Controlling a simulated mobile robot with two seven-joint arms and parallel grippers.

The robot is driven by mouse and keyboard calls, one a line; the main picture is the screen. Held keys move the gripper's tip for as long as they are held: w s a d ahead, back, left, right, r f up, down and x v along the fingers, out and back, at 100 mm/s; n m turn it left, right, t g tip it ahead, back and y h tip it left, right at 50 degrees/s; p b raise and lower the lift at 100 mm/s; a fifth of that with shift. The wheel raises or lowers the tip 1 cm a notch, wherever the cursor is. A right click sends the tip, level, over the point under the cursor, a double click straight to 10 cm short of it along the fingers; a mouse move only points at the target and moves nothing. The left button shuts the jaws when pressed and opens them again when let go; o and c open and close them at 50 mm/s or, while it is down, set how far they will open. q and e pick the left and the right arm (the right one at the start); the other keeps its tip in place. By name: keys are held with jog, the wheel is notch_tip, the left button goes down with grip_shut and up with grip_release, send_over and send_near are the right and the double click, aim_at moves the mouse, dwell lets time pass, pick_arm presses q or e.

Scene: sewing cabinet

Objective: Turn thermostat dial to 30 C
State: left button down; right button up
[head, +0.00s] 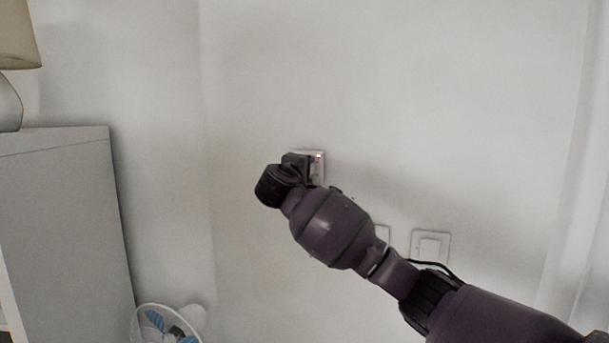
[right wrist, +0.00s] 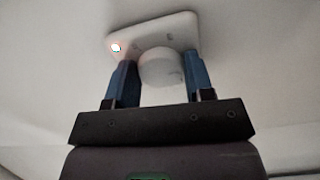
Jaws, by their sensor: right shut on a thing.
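The thermostat (head: 318,160) is a small white plate on the wall, mostly hidden behind my right gripper (head: 305,168) in the head view. In the right wrist view the thermostat plate (right wrist: 153,32) has a glowing red-white light at its left corner and a round white dial (right wrist: 161,68). My right gripper (right wrist: 162,80) has its two blue fingers on either side of the dial, shut on it. The dial's markings and setting cannot be read. My left gripper is not in view.
Two white wall switches, one partly hidden (head: 383,234) and one clear (head: 430,246), sit below and right of the thermostat. A grey cabinet (head: 65,220) with a lamp (head: 15,60) stands at the left. A fan (head: 165,325) is at the bottom left.

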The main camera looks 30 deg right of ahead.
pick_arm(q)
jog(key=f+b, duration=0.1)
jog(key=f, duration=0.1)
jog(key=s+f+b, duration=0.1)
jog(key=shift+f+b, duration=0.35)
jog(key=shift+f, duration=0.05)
pick_arm(e)
jog(key=m, duration=1)
jog(key=shift+w+a+f+m, duration=0.1)
jog(key=shift+a+f+m, duration=0.05)
jog(key=shift+f+m, duration=0.15)
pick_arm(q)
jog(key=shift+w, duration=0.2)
pick_arm(e)
jog(key=shift+m, duration=0.3)
jog(key=shift+r, duration=0.1)
jog(key=o, duration=0.7)
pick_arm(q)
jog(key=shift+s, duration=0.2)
pick_arm(e)
jog(key=shift+o, duration=0.9)
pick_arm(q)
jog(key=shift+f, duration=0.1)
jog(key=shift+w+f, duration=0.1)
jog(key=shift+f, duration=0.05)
pick_arm(e)
jog(key=v, duration=1)
jog(key=shift+s+a, duration=0.25)
jog(key=shift+a, duration=0.05)
